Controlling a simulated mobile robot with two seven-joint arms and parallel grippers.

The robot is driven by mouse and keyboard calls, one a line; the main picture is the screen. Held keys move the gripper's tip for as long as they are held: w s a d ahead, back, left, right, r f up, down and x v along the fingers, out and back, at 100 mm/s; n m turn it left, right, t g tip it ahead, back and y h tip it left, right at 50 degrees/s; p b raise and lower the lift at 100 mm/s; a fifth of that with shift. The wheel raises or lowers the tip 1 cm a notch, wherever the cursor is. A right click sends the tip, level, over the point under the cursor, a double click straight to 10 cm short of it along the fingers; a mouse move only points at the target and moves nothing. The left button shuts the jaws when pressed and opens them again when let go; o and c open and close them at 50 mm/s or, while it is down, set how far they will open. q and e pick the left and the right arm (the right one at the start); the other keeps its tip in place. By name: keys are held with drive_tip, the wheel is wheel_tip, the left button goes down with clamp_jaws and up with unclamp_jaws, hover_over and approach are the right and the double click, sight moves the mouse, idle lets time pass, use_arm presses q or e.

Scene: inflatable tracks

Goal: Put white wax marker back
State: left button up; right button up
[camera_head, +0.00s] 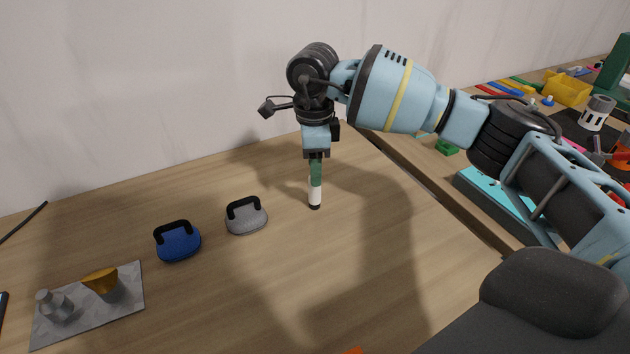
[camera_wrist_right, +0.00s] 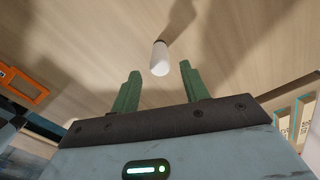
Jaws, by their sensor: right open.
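The white wax marker (camera_head: 315,194) stands upright on the wooden table, its dark end down, below my right gripper (camera_head: 316,172). In the right wrist view, my right gripper (camera_wrist_right: 159,78) is open, with its two green fingers apart. The white end of the marker (camera_wrist_right: 160,57) shows near the gap between the fingertips there, with room on both sides. I cannot tell how far it reaches between them. My left gripper is not in view.
A grey block with a black handle (camera_head: 246,216) and a blue one (camera_head: 178,242) stand left of the marker. A grey board (camera_head: 128,312) holds a metal weight and a golden cup. A second cluttered bench lies right. The table's front middle is mostly clear.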

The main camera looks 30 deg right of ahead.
drive_tip(key=shift+r, duration=2.7)
drive_tip(key=shift+f, duration=0.1)
